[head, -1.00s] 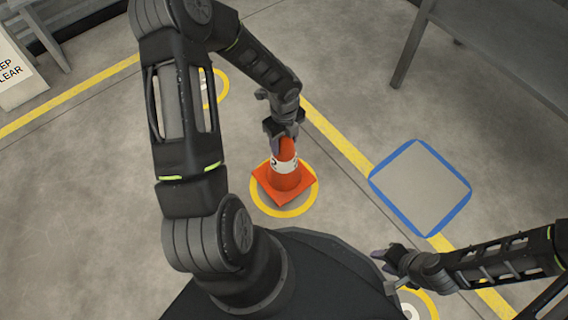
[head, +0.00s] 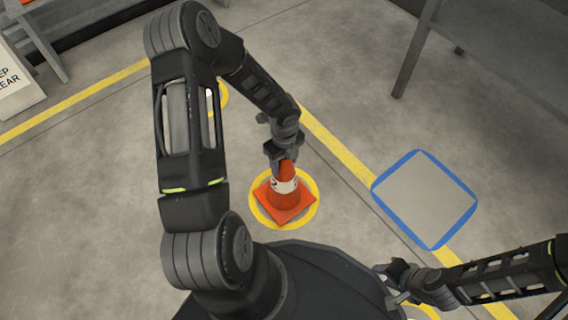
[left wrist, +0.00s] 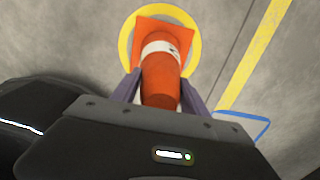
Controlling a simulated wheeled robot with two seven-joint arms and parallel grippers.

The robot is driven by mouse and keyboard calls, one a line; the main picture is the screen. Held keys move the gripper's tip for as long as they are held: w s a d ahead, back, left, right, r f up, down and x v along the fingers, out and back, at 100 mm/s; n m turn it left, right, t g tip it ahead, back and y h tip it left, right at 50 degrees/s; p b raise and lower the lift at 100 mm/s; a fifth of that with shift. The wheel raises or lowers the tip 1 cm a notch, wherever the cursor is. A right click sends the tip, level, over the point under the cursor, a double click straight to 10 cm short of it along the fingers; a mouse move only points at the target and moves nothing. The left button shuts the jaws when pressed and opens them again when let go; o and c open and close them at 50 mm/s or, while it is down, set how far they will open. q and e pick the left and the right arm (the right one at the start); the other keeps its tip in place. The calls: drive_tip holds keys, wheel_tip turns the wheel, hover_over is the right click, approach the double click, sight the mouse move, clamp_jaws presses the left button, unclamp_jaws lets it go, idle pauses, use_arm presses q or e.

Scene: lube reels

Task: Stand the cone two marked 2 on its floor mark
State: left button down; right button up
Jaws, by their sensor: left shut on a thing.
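The orange cone (head: 285,203) has a white band with a dark mark, partly turned away, so I cannot read the whole of it. It looks upright, with its square base inside a yellow floor ring (head: 261,219). I cannot tell whether the base touches the floor. My left gripper (head: 283,160) is shut on the cone's top. In the left wrist view, the cone (left wrist: 159,78) sits between both fingers, its base over the yellow ring (left wrist: 126,47). The ring's number is hidden. My right gripper (head: 393,284) is empty at the lower right; its jaw opening is unclear.
A blue-edged square (head: 424,200) lies on the floor to the right. Another yellow ring (head: 222,98) shows partly behind my left arm. A grey table (head: 500,50) stands upper right, and a white sign (head: 15,80) at the left. Floor around the cone is clear.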

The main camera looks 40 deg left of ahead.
use_arm(q)
drive_tip(key=shift+f, duration=0.1)
drive_tip(key=c, duration=0.6)
unclamp_jaws()
wheel_tip(320, 180, up, 11)
drive_tip(key=p, duration=0.6)
drive_tip(key=shift+r, duration=0.7)
